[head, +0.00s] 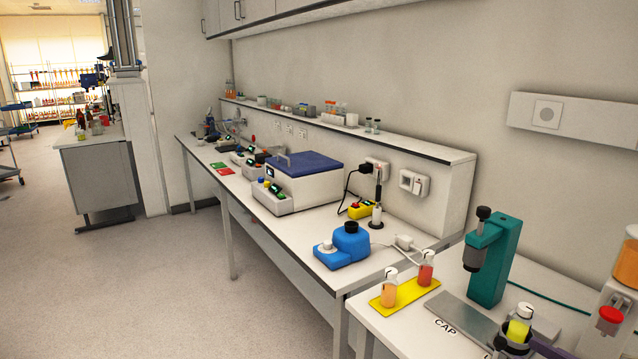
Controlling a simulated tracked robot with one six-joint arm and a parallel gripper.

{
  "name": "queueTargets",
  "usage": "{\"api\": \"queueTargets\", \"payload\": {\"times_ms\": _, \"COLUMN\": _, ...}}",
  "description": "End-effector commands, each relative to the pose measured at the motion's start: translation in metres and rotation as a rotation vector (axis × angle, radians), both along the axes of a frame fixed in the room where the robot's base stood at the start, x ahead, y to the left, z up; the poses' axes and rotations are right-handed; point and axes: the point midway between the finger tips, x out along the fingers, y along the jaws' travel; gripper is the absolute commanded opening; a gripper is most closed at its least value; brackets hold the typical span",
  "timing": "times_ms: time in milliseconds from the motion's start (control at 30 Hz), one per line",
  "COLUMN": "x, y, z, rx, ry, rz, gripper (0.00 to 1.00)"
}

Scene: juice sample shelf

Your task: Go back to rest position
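My gripper and arm do not show clearly in the head view, so I cannot see the gripper's pose or what it may hold. On the near bench, an orange-filled bottle (389,288) and a red-filled bottle (426,268) stand upright on a yellow mat (405,295). A bottle with yellow liquid (520,328) stands at the lower right in a dark holder-like part, partly cut off by the frame edge.
A teal press (494,262) stands behind a grey plate (458,322) marked CAP. A dispenser (622,300) is at the right edge. A blue device (345,245) and a blue-lidded machine (304,178) sit on the long bench. The floor (140,270) at left is clear.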

Motion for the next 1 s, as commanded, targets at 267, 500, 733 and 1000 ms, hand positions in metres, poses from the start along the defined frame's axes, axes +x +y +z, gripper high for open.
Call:
{"api": "queueTargets", "payload": {"times_ms": 267, "x": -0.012, "y": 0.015, "z": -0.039, "rx": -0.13, "ry": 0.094, "rz": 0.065, "gripper": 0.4}}
{"api": "queueTargets", "payload": {"times_ms": 500, "x": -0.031, "y": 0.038, "z": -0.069, "rx": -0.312, "ry": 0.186, "rz": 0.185, "gripper": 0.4}}
{"api": "queueTargets", "payload": {"times_ms": 733, "x": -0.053, "y": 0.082, "z": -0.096, "rx": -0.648, "ry": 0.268, "rz": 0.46, "gripper": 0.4}}
{"api": "queueTargets", "payload": {"times_ms": 1000, "x": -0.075, "y": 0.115, "z": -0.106, "rx": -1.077, "ry": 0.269, "rz": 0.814, "gripper": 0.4}}
